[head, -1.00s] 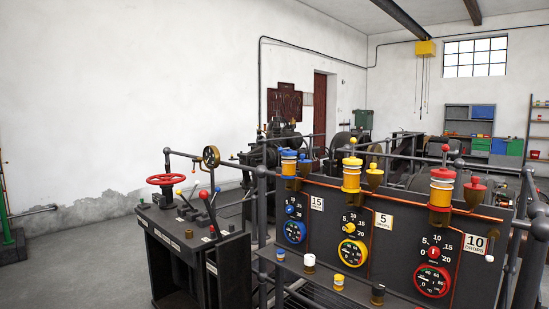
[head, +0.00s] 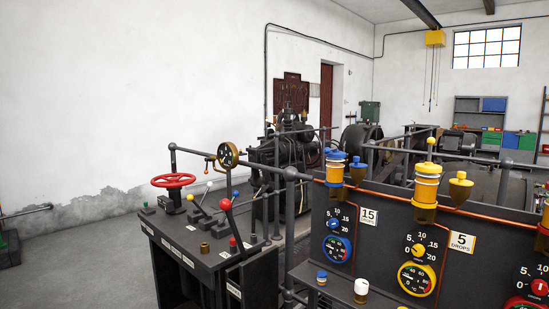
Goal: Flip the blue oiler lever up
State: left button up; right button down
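The blue oiler (head: 336,170) stands at the left end of the dark panel (head: 384,219), on its top edge. It has a yellow-orange glass body and a blue cap. A small cup with a blue top (head: 357,163) stands just to its right. Below are a dial with a blue knob (head: 333,223), a blue-rimmed gauge (head: 337,248) and a "15 drops" plate (head: 368,217). I cannot clearly make out the oiler's lever or its position. Neither of my grippers is in view.
The yellow oiler (head: 425,184) stands to the right on the same panel. Small jars, one blue-topped (head: 321,278) and one white-topped (head: 361,290), sit on the front ledge. A lever desk with a red handwheel (head: 173,181) stands left. Open floor lies further left.

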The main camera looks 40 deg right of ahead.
aim_at(327, 150)
jog(key=z, duration=0.35)
jog(key=i, duration=1.15)
jog(key=z, duration=0.8)
